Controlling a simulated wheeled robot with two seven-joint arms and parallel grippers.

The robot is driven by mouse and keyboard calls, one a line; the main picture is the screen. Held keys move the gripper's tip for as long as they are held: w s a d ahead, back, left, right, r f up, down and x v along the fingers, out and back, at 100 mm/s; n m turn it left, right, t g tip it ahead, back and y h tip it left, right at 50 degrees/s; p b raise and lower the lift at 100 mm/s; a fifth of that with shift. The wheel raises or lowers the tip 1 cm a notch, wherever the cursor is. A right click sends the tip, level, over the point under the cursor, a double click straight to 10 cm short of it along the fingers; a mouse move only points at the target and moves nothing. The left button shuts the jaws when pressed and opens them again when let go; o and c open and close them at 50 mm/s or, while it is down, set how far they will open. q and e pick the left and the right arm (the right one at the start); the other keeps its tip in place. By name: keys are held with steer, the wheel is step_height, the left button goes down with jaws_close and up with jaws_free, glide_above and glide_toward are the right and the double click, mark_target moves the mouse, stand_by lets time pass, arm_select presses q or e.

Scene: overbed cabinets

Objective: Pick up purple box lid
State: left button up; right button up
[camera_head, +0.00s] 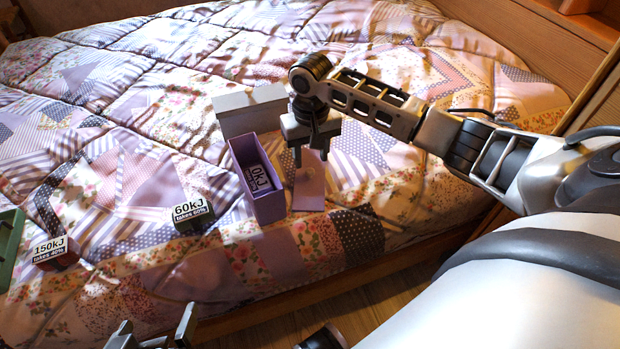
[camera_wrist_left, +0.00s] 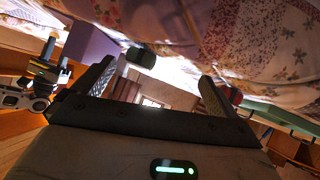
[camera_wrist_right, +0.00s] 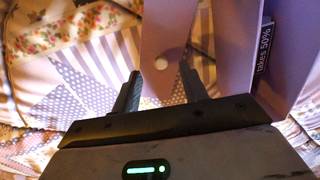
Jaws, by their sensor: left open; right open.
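The purple box lid (camera_head: 310,187) lies on the bed quilt just right of the open purple box (camera_head: 269,207). In the right wrist view the lid (camera_wrist_right: 168,35) has a small round white knob, and the purple box (camera_wrist_right: 290,70) stands to its right. My right gripper (camera_head: 311,158) is open and points down over the far part of the lid. In the right wrist view its fingertips (camera_wrist_right: 160,75) lie on either side of the lid's narrow strip; whether they touch it I cannot tell. My left gripper (camera_head: 155,335) is open and empty at the bottom edge, away from the lid.
A dark labelled block sits inside the purple box. A pale box (camera_head: 250,110) stands behind it. The dark 60kJ block (camera_head: 193,216), the red 150kJ block (camera_head: 58,255) and a green box (camera_head: 10,245) are to the left. The bed's wooden edge runs along the front.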

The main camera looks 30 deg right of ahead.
mark_target(310, 170)
steer(key=f, duration=0.1)
steer(key=f+b, duration=0.2)
steer(key=f, duration=0.1)
steer(key=shift+w+d, duration=0.15)
steer(key=shift+w, duration=0.2)
steer(key=shift+f, duration=0.45)
jaws_close()
arm_select(q)
steer(key=shift+w+d+r+t+h, duration=0.1)
steer(key=shift+d+r+t+h, duration=0.1)
steer(key=shift+r+t, duration=0.25)
steer(key=shift+d+r+t+h, duration=0.2)
steer(key=shift+r+t, duration=0.15)
steer(key=shift+r, duration=0.05)
arm_select(e)
steer(key=shift+r, duration=0.1)
